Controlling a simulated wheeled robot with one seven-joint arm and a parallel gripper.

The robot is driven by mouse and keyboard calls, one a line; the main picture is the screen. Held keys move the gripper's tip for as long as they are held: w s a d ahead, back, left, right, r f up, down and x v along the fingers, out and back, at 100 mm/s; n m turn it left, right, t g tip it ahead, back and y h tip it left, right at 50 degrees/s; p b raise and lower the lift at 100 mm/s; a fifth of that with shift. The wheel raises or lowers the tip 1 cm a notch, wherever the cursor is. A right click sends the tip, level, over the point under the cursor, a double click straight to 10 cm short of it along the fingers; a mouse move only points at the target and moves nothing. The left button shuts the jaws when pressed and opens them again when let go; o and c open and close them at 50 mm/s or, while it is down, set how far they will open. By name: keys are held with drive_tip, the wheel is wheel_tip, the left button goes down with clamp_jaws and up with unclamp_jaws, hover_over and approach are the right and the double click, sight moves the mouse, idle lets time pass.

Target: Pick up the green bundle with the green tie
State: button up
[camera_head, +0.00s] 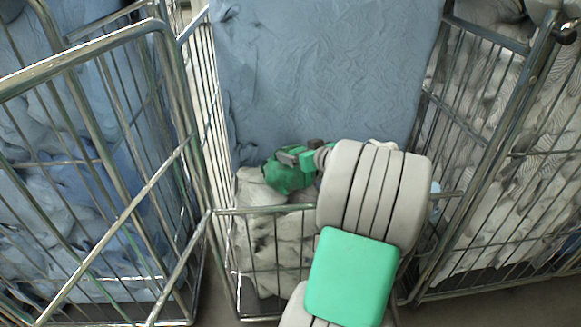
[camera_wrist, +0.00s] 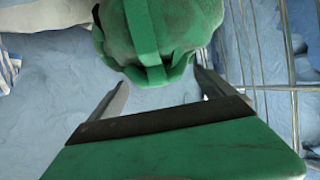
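The green bundle (camera_head: 284,178) lies on pale cloth bundles in the middle cage, against the blue lining. In the wrist view the green bundle (camera_wrist: 165,35) fills the top middle, with a raised green tie band (camera_wrist: 143,32) running down it. My gripper (camera_wrist: 162,82) is open, its two fingers apart on either side of the bundle's near edge. Whether the fingers touch the bundle cannot be told. In the camera_head view my gripper (camera_head: 296,158) is at the bundle's upper right, and my arm hides what lies right of it.
The middle cage's wire front (camera_head: 262,210) stands below my arm. Wire cages stand at left (camera_head: 150,45) and right (camera_head: 500,130), holding cloth bundles. In the wrist view, cage bars (camera_wrist: 262,45) are close right of the bundle.

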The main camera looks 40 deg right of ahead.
clamp_jaws()
drive_tip(key=shift+r, duration=0.1)
idle(0.9)
